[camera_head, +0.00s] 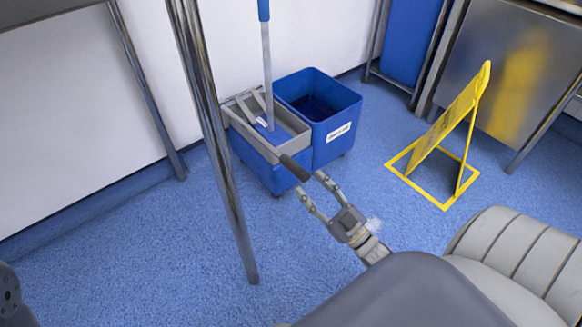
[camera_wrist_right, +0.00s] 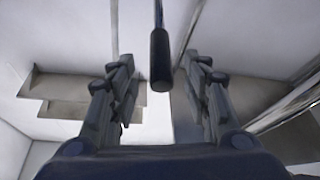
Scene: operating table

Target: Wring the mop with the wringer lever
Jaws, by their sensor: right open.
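The blue mop bucket (camera_head: 332,110) stands on the floor with the grey wringer (camera_head: 292,128) on its left part. The mop (camera_head: 267,70) stands upright in the wringer, its grey pole with a blue grip rising out of the top of the head view. The wringer lever (camera_head: 294,167) has a dark grip and slants down toward me at the front. My right gripper (camera_head: 316,187) is open, its fingers close to the lever's grip. In the right wrist view the lever grip (camera_wrist_right: 160,62) hangs between the open fingers, apparently touching neither. My left gripper is not in view.
A yellow floor sign (camera_head: 450,125) stands right of the bucket. A metal table leg (camera_head: 215,145) rises left of the bucket. A steel cabinet (camera_head: 505,70) stands at the back right. The blue floor in front of the bucket is clear.

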